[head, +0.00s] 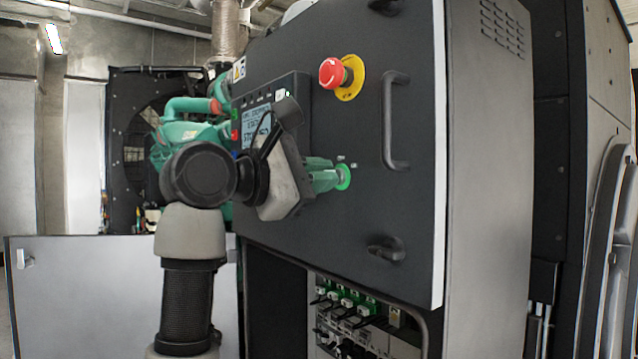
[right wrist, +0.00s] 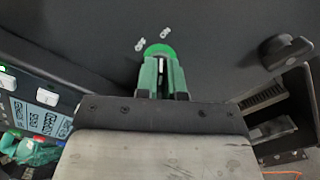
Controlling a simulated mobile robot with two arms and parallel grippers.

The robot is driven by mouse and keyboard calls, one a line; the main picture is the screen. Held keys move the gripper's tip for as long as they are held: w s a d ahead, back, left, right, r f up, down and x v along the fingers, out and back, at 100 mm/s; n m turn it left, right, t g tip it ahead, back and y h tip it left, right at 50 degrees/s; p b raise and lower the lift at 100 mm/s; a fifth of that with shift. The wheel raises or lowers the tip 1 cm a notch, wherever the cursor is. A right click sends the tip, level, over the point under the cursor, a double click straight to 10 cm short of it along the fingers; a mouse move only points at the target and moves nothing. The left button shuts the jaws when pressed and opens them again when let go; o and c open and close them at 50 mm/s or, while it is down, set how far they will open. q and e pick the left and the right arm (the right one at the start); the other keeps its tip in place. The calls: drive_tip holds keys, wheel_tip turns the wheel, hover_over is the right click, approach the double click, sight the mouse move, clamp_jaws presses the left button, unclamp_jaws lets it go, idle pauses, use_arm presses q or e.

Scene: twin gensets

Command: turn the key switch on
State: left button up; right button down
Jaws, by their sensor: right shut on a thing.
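The key switch (head: 343,176) is a round fitting with a green ring on the dark control panel door, below the red emergency stop. In the right wrist view its green ring (right wrist: 159,49) shows just beyond my fingertips, with small white markings above it. My right gripper (head: 334,177) reaches it from the left, its green fingers at the switch face. In the right wrist view the right gripper (right wrist: 162,66) is shut on the key switch's key, mostly hidden between the fingers. I cannot tell which way the key is turned. My left gripper is not in view.
A red emergency stop button (head: 333,73) on a yellow plate sits above the switch. A door handle (head: 396,120) and black latches (head: 386,249) stand out to the right. A controller screen (head: 257,128) is partly behind my arm. Green-tipped breakers (head: 350,300) are below.

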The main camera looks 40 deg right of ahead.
drive_tip(key=shift+m, duration=0.6)
drive_tip(key=c, duration=1.2)
unclamp_jaws()
drive_tip(key=shift+c, duration=0.2)
drive_tip(key=shift+a, duration=0.1)
drive_tip(key=w+a+b, duration=0.1)
drive_tip(key=a+b, duration=0.1)
drive_tip(key=a, duration=0.8)
drive_tip(key=shift+a, duration=0.3)
drive_tip(key=shift+w, duration=0.1)
